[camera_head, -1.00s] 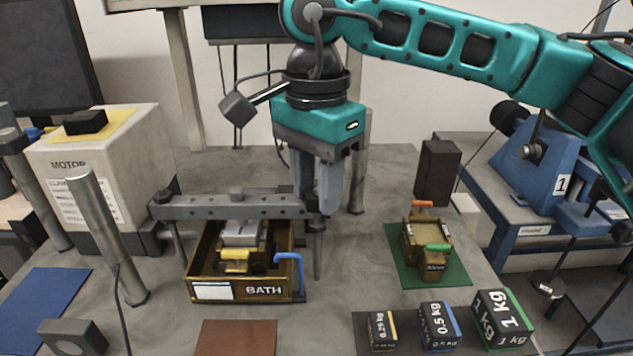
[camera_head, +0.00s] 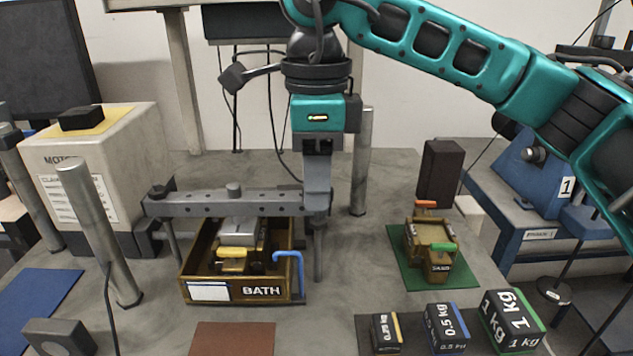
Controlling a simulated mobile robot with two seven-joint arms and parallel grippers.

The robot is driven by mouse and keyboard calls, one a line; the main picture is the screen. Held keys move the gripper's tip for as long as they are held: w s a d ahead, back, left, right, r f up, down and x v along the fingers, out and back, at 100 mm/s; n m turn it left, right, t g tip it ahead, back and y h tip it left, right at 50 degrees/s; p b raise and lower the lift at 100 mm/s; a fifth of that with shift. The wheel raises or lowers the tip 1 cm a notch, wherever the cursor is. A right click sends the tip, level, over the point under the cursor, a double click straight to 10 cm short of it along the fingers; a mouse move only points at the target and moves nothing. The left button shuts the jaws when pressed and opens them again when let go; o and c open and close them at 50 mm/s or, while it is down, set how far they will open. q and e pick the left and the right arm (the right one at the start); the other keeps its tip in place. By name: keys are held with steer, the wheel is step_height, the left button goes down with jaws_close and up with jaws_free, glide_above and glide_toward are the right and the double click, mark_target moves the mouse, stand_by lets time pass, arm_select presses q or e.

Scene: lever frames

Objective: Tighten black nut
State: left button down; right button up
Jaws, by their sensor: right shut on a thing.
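A grey lever bar (camera_head: 265,203) with holes along it lies level above the bath crate (camera_head: 222,292). My right gripper (camera_head: 317,205) points straight down at the bar's right end, above a vertical rod (camera_head: 318,255). It is shut, seen edge-on, and its fingers hide what they grip; by its place this is the black nut at that end. My left gripper is not in view.
A motor box (camera_head: 95,170) and a metal post (camera_head: 95,225) stand at left. Several weights, including the 1 kg (camera_head: 512,318), stand front right. The table between is clear.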

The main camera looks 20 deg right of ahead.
steer(key=m, duration=0.4)
steer(key=shift+m+b, duration=0.3)
steer(key=shift+b, duration=0.05)
steer(key=m, duration=0.3)
steer(key=shift+d+m, duration=0.1)
steer(key=shift+m, duration=0.7)
steer(key=o, duration=1.1)
steer(key=shift+c, duration=0.2)
steer(key=shift+r, duration=0.15)
